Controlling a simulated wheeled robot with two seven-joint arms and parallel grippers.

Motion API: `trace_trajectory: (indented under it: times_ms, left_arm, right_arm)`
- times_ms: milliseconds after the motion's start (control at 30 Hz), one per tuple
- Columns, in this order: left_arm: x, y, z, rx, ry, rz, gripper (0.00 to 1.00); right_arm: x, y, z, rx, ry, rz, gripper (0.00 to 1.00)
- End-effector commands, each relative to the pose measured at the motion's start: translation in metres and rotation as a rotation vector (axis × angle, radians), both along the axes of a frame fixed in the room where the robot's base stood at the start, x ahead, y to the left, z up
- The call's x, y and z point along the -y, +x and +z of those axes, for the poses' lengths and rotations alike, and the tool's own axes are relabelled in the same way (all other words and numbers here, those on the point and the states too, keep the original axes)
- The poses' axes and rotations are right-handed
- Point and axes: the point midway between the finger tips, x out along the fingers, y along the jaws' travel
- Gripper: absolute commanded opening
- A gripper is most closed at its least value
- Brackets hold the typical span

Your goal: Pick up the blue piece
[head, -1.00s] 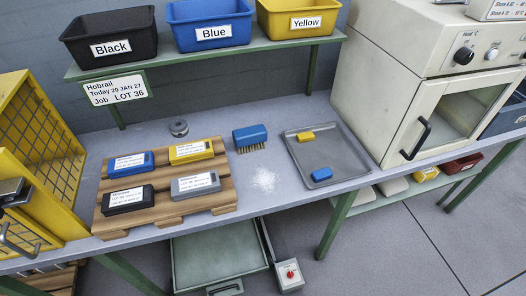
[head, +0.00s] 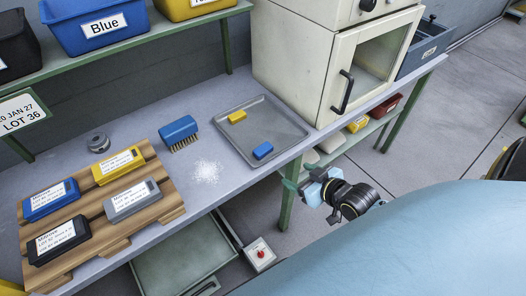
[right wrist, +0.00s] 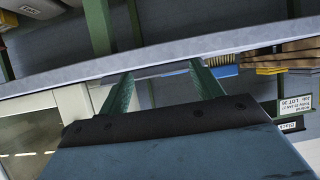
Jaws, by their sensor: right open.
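The small blue piece (head: 263,150) lies on the grey tray (head: 228,134), near the tray's front right side. A small yellow piece (head: 237,116) lies behind it on the same tray. My right gripper (head: 292,180) is in front of the bench edge, to the right of the blue piece and apart from it. Its green fingers are open and empty; they also show in the right wrist view (right wrist: 163,82), pointing toward the bench edge. The blue piece cannot be made out in the right wrist view. My left gripper is not in view.
A cream oven (head: 330,60) stands right behind the tray. A blue brush (head: 178,128) and white powder (head: 206,171) lie left of the tray. A wooden pallet (head: 158,190) carries several labelled blocks. The bench edge (right wrist: 160,47) crosses the right wrist view.

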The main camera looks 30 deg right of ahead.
Motion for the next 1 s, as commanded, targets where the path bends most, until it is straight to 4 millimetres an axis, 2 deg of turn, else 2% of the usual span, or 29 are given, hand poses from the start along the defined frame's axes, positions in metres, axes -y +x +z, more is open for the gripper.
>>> trace_trajectory:
  times_ms: [33,100,200,267,633,1000]
  left_arm:
    - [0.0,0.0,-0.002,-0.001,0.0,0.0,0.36]
    - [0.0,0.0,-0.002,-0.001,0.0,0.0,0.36]
    - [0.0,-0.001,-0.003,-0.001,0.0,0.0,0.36]
    - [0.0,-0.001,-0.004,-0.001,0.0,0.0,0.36]
    - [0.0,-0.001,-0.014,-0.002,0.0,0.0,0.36]
    - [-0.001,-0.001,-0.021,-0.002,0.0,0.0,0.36]
  right_arm:
    - [-0.004,0.004,0.019,0.036,0.006,0.017,0.65]
    - [-0.009,0.007,0.038,0.071,0.014,0.034,0.65]
    - [-0.013,0.01,0.053,0.098,0.021,0.047,0.65]
    - [-0.014,0.015,0.056,0.106,0.024,0.05,0.65]
    - [-0.024,0.07,0.033,0.107,0.025,0.049,0.65]
    - [-0.029,0.097,0.018,0.107,0.024,0.05,0.65]
